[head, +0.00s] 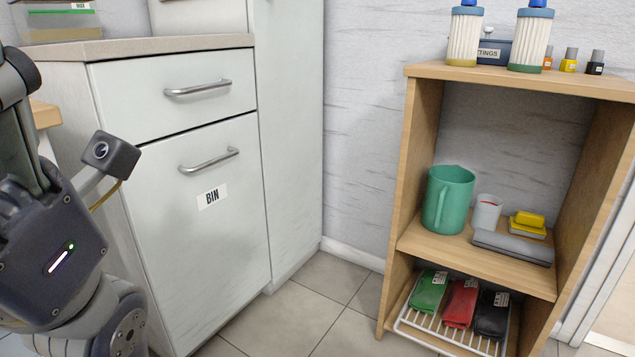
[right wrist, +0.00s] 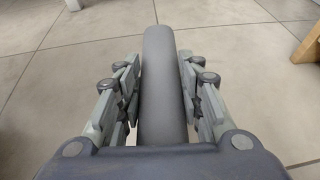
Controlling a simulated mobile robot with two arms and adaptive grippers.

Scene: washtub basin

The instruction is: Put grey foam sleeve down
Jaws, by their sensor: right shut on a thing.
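The grey foam sleeve (right wrist: 162,85) is a smooth, rounded grey cylinder in the right wrist view. It runs lengthwise up the middle of that picture, its far end out over floor tiles. My right gripper (right wrist: 163,95) is shut on it, with a jointed finger against each side. The sleeve's near end is hidden behind the gripper body. Neither the right gripper nor this sleeve shows in the head view. My left arm is at the left edge of the head view, but its fingertips are out of view.
A wooden shelf unit (head: 412,155) stands at right. Its middle shelf holds a green jug (head: 448,200), a white cup (head: 486,212), yellow sponges (head: 528,222) and a flat grey piece (head: 512,247). A wire rack (head: 450,338) holds folded cloths below. A BIN cabinet (head: 205,240) stands at left.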

